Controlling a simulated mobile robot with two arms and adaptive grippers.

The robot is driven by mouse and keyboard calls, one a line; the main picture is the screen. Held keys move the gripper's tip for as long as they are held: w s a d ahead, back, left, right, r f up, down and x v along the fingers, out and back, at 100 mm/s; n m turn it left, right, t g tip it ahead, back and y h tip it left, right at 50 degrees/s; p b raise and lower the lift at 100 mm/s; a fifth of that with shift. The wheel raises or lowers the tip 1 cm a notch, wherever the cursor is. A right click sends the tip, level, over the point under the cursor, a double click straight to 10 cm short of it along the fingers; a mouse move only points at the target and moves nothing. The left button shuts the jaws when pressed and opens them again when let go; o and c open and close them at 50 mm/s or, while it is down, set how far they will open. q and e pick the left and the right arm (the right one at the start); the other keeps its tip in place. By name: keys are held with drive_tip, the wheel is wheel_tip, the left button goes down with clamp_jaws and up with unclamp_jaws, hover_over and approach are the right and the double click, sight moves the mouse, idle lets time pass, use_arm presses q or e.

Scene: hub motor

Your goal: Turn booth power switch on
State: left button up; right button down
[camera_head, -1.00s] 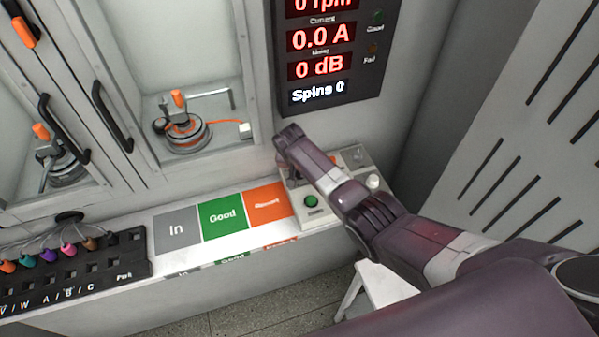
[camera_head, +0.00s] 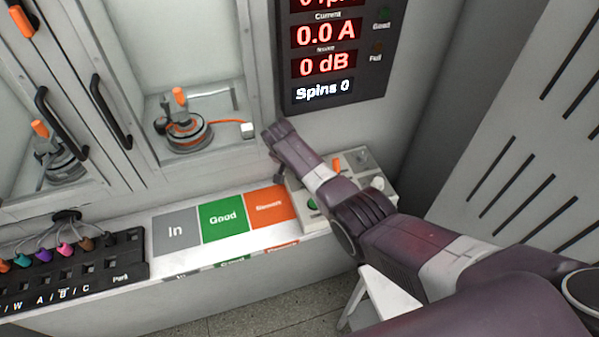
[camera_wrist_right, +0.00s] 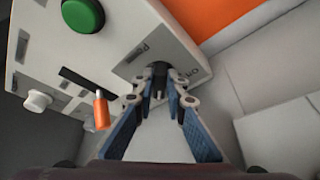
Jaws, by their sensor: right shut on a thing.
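The booth power switch (camera_wrist_right: 172,72) is a small dark lever on a plate lettered "Power" on the pale control box (camera_wrist_right: 140,20). In the right wrist view my right gripper (camera_wrist_right: 173,80) is shut on this switch, its fingertips closed around it near the plate. The gripper's body covers part of the switch, and whether it stands at on or off cannot be told. In the head view my right arm (camera_head: 320,180) reaches over the control box (camera_head: 290,195) and hides the fingertips and the switch. My left gripper is not in view.
The box also bears a green button (camera_wrist_right: 83,14), an orange-tipped lever (camera_wrist_right: 101,112) and a white knob (camera_wrist_right: 38,101). A display (camera_head: 325,65) hangs above. Left of the box lie the orange (camera_head: 270,206), green (camera_head: 222,219) and grey "In" (camera_head: 176,232) pads.

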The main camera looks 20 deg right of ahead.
drive_tip(key=c, duration=1.9)
unclamp_jaws()
drive_tip(key=shift+c, duration=0.2)
drive_tip(key=shift+r, duration=0.1)
drive_tip(key=v, duration=1.1)
drive_tip(key=shift+s+a+r, duration=0.15)
drive_tip(key=shift+a+r, duration=0.05)
drive_tip(key=shift+r, duration=0.15)
